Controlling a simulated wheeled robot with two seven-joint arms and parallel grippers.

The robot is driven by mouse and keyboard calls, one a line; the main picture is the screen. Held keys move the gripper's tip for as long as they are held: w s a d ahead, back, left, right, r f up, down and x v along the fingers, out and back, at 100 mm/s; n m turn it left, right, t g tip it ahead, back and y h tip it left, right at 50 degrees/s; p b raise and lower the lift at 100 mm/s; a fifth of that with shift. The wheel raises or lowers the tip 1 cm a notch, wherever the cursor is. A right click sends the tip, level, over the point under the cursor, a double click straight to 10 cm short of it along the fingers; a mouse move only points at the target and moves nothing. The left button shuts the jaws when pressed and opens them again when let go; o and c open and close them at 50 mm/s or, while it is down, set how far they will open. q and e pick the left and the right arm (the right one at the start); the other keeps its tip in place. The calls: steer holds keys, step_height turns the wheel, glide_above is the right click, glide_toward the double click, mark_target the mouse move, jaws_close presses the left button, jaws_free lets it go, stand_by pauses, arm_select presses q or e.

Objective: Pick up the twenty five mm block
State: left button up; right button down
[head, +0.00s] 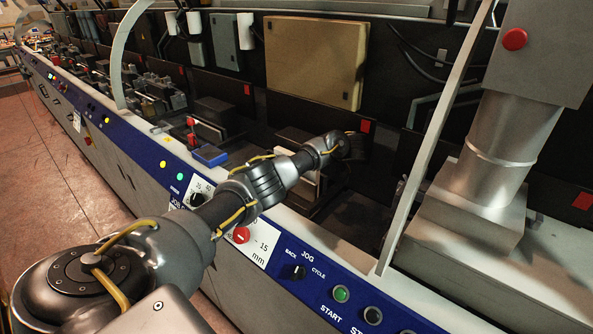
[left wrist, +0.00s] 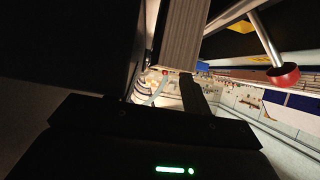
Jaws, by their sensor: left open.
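A thick pale block with fine lines along its side (left wrist: 184,38), like stacked pages, stands close in front of my left gripper (left wrist: 168,88) in the left wrist view. Its thickness cannot be read. In the head view my left arm reaches across the control panel into the machine, and its gripper end is dark and partly hidden by the wrist. A pale upright edge (head: 312,188) shows just below the wrist, mostly covered by the arm. The left jaws are open; whether the block lies between them is unclear. My right gripper does not show.
A blue panel rail (head: 300,262) with buttons and a "15 mm" label runs along the machine's front. A small blue block (head: 210,155) lies left of my arm. A metal column (head: 497,170) and slanted post (head: 432,145) stand to the right. Open floor (head: 50,160) lies left.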

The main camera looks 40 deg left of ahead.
arm_select(q)
steer(key=x, duration=0.2)
steer(key=shift+s+a, duration=0.1)
steer(key=shift+a, duration=0.2)
steer(key=shift+d, duration=0.1)
steer(key=shift+c, duration=0.9)
jaws_close()
